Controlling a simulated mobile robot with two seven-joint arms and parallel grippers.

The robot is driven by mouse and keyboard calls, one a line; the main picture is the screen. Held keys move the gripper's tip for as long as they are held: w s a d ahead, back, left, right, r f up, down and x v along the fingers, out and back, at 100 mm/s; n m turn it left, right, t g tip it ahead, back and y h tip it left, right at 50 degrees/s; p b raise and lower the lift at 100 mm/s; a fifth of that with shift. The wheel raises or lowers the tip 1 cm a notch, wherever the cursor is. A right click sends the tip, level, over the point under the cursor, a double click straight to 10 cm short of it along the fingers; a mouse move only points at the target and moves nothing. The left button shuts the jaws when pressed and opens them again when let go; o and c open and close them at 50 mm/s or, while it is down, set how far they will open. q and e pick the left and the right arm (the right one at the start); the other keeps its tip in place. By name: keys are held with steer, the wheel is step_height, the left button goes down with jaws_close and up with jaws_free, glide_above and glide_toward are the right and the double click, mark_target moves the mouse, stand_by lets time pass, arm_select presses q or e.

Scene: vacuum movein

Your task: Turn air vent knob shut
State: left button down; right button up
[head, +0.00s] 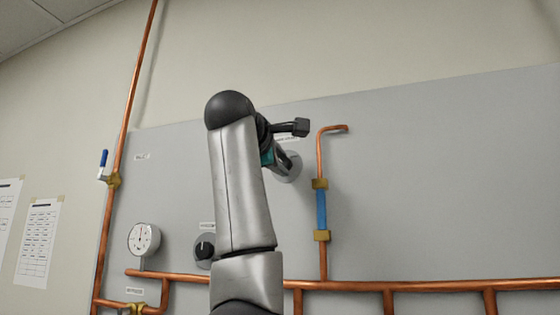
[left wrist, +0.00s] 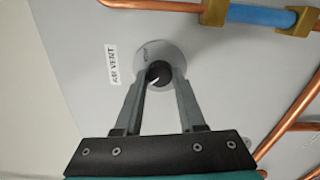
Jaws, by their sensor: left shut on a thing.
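The air vent knob (left wrist: 158,72) is black with a white pointer line and sits on a round grey plate (left wrist: 152,52) beside an "AIR VENT" label (left wrist: 112,66). In the left wrist view my left gripper (left wrist: 161,82) has one finger on each side of the knob and is shut on it. The pointer line is tilted in that picture. In the head view my left gripper (head: 281,160) is at the plate (head: 290,169) on the grey panel, and my arm and gripper hide the knob. My right gripper is not in view.
A second black knob (head: 205,249) and a round gauge (head: 144,239) are lower left. A copper pipe with a blue section (head: 321,211) stands close to the right of the vent. A horizontal copper pipe (head: 430,286) runs below. The panel's upper right is clear.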

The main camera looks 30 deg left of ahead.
arm_select(q)
steer(key=shift+f+n, duration=0.1)
steer(key=shift+n, duration=0.3)
steer(key=c, duration=0.5)
jaws_free()
steer(key=shift+s+d+b, duration=0.1)
steer(key=shift+s+b, duration=0.2)
steer(key=shift+s, duration=0.15)
steer(key=b+v, duration=0.5)
steer(key=v, duration=0.9)
steer(key=shift+s, duration=0.2)
steer(key=shift+w, duration=0.1)
